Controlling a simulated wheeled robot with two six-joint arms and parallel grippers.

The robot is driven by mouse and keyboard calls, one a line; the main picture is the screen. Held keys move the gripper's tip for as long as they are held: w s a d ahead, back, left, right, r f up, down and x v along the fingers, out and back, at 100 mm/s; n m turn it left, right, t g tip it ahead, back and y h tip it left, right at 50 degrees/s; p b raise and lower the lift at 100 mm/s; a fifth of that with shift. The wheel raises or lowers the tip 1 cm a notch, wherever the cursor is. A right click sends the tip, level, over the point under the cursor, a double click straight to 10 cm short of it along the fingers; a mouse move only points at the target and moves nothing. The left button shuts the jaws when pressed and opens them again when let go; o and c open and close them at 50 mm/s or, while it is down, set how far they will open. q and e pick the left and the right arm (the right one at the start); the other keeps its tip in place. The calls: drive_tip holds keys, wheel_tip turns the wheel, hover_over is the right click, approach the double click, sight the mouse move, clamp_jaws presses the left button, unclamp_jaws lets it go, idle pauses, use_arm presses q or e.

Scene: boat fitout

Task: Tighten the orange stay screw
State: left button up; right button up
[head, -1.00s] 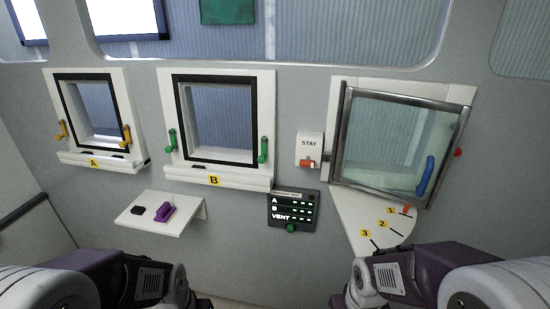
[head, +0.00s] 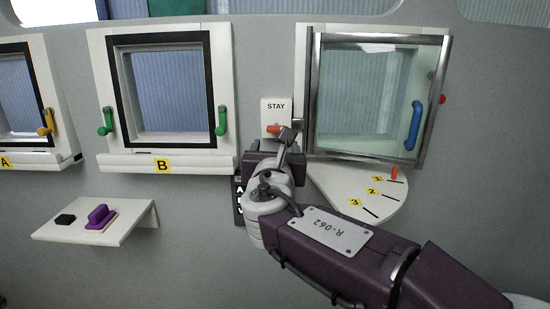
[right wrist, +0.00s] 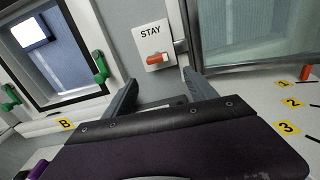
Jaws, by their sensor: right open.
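The orange stay screw (head: 274,129) sits low on the white STAY plate (head: 276,107), left of the hinged window (head: 372,95). In the right wrist view the screw (right wrist: 158,58) shows ahead of my jaws, its knob lying roughly sideways. My right gripper (head: 287,137) is just below and right of the screw in the head view. In the right wrist view its fingers (right wrist: 163,82) are spread apart with nothing between them, and the screw shows beyond them. Part of the screw is covered by a fingertip in the head view. My left gripper is not in view.
The window has a metal frame and a blue handle (head: 413,125). Below it is a quadrant shelf (head: 340,195) marked 1, 2, 3, with an orange peg (head: 394,173) near 1. Window B (head: 170,165) is left of the STAY plate. A small shelf (head: 128,228) holds a purple-handled item (head: 100,217).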

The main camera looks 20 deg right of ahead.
sight(276, 130)
drive_tip(key=shift+n, duration=0.3)
drive_tip(key=x, duration=0.6)
drive_tip(key=r+x, duration=0.1)
drive_tip(key=x, duration=0.2)
drive_tip(key=shift+r, duration=0.15)
drive_tip(key=c, duration=1.4)
